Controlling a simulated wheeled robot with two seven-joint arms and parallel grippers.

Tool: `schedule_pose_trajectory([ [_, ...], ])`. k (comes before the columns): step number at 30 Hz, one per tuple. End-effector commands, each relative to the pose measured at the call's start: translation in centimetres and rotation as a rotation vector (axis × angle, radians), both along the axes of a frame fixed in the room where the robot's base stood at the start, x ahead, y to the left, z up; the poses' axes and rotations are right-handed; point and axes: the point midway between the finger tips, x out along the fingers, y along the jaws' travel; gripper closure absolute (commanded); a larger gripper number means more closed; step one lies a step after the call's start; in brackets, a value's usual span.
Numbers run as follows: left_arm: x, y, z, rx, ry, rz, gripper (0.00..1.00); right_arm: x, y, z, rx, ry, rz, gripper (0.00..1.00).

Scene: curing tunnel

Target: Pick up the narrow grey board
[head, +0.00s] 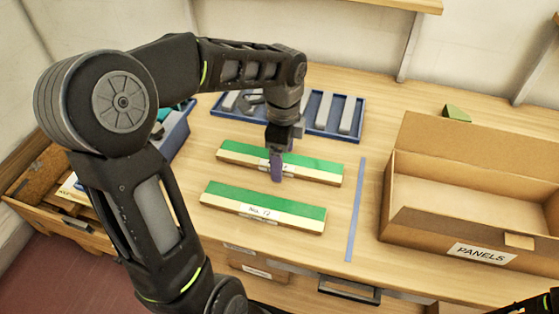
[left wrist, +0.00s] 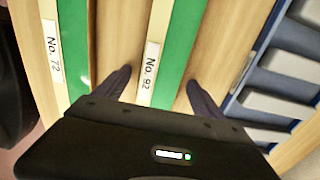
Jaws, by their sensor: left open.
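Several grey boards lie in a blue tray (head: 312,132) at the back of the bench. One grey board (head: 322,108) and another (head: 348,115) stand clear to the right of my arm; others are partly hidden behind it. I cannot tell which is the narrow one. Grey boards (left wrist: 280,104) also show at the right of the left wrist view. My left gripper (head: 277,165) is open, pointing down over the rear green-and-wood board (head: 315,168). In the left wrist view its fingers (left wrist: 160,92) lie either side of that board, labelled No. 92. My right gripper is out of view.
A second green-and-wood board (head: 290,212), No. 72, lies in front. A blue strip (head: 356,210) lies right of both boards. An open cardboard box (head: 425,215) marked PANELS stands at right. A blue bin (head: 175,138) stands at left. Bare bench lies between strip and box.

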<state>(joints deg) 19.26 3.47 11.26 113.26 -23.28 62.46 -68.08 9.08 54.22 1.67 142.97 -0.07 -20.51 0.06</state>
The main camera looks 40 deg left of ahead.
Motion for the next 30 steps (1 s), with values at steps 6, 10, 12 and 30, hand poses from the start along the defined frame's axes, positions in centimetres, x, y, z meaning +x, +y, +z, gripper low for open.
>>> schedule_pose_trajectory([
  [6,0.01,0.00,0.04,0.000,0.000,0.000,0.20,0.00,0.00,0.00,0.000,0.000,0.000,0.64],
  [10,0.01,0.00,0.06,0.000,0.000,0.000,0.20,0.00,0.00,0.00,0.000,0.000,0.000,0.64],
  [12,0.01,0.00,0.06,0.000,0.000,0.000,0.20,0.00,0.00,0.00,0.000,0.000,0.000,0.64],
  [30,0.01,0.00,0.07,0.000,0.000,0.000,0.62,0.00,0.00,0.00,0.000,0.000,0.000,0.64],
])
